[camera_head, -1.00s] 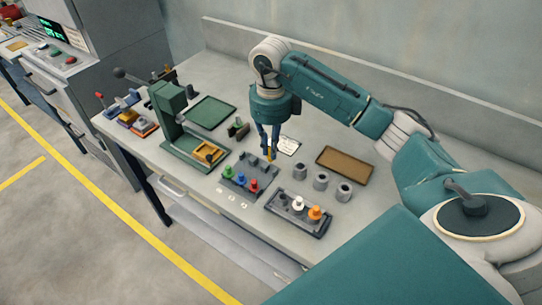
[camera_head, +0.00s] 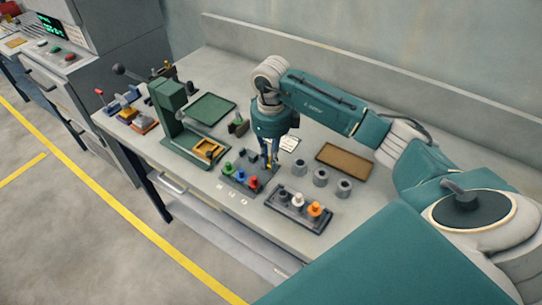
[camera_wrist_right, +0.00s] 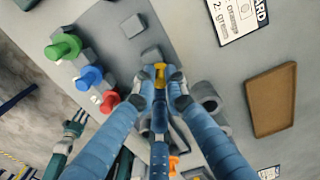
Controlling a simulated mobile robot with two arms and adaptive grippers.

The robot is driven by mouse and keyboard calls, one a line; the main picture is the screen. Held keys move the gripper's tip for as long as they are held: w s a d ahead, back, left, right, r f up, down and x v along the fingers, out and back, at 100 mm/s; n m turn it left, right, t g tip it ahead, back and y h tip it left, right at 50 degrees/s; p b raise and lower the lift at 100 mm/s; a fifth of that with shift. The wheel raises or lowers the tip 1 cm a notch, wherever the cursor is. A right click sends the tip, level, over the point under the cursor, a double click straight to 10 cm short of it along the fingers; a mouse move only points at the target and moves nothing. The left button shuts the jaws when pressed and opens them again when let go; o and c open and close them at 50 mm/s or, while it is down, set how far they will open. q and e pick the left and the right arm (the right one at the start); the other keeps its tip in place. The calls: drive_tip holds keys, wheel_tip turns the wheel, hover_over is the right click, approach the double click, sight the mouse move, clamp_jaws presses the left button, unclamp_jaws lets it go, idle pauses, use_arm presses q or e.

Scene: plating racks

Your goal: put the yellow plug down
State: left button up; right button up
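My right gripper (camera_head: 270,164) points down and is shut on the yellow plug (camera_wrist_right: 160,72), which shows between its fingertips in the wrist view. The plug is at the right end of a grey rack (camera_head: 228,183); I cannot tell whether it touches anything below. This rack holds a green plug (camera_wrist_right: 64,46), a blue plug (camera_wrist_right: 90,76) and a red plug (camera_wrist_right: 109,100) along one side. Grey blocks stand along its other side, one (camera_wrist_right: 151,55) close to the yellow plug. My left gripper (camera_wrist_right: 75,126) seems to show, small, in the wrist view; its state is unclear.
A second rack (camera_head: 282,212) with dark, white and orange plugs stands in front. Several grey cylinders (camera_head: 321,177) and a brown tray (camera_head: 345,161) are to the right. A green press (camera_head: 172,125) and green tray (camera_head: 207,108) are to the left. A printed card (camera_wrist_right: 236,18) lies behind.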

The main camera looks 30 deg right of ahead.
drive_tip(key=o, duration=0.4)
drive_tip(key=shift+r, duration=0.15)
drive_tip(key=shift+r+p, duration=0.4)
drive_tip(key=shift+p, duration=0.1)
drive_tip(key=shift+w+r, duration=0.1)
drive_tip(key=shift+r, duration=0.2)
wheel_tip(320, 180, up, 11)
drive_tip(key=b, duration=0.2)
drive_tip(key=shift+r+b, duration=0.2)
drive_tip(key=shift+b, duration=0.15)
drive_tip(key=shift+f, duration=0.1)
